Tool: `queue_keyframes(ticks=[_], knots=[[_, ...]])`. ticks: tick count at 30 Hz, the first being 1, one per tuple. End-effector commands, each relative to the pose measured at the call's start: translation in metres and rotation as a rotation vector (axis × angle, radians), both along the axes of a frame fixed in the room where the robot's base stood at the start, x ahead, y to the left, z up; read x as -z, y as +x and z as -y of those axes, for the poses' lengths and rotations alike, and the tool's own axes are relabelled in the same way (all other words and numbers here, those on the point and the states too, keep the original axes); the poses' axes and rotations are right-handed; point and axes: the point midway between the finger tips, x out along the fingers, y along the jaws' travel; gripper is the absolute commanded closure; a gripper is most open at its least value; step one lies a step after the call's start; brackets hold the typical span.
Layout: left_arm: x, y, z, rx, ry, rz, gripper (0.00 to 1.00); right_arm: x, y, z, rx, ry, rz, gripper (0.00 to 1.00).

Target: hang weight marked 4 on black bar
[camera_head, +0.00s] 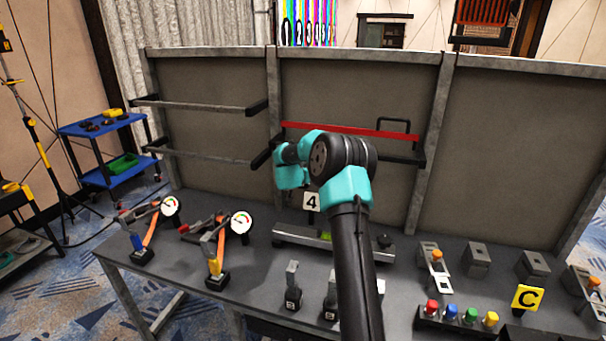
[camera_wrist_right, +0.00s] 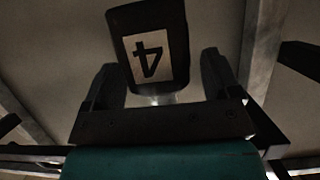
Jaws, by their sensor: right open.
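The weight marked 4 is a dark block with a white label; the label (camera_head: 311,201) shows in the head view just below my right wrist, above the grey stand on the table. In the right wrist view the weight (camera_wrist_right: 177,20) is between the two fingers of my right gripper (camera_wrist_right: 159,66). The fingers are apart, one on each side of it; contact cannot be told. In the head view my arm hides the fingers. A dark bar (camera_head: 398,157) shows on the middle panel, lower right of a red bar (camera_head: 390,133); my arm hides its middle. My left gripper is out of view.
The grey stand (camera_head: 290,236) is under the label. Two gauges (camera_head: 241,222) on clamps stand at the left. Grey rails (camera_head: 205,107) cross the left panel.

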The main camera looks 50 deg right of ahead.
Motion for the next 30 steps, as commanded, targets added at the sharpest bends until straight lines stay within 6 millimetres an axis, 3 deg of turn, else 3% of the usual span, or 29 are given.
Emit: queue_keyframes(ticks=[5,11,30], knots=[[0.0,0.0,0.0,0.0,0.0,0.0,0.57,-0.001,-0.001,-0.004,0.0,0.001,0.0,0.17],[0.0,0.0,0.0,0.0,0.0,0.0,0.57,-0.01,-0.008,-0.022,-0.002,0.0,0.0,0.17],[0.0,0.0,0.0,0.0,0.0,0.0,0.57,-0.057,-0.05,-0.124,-0.001,-0.002,0.003,0.17]])
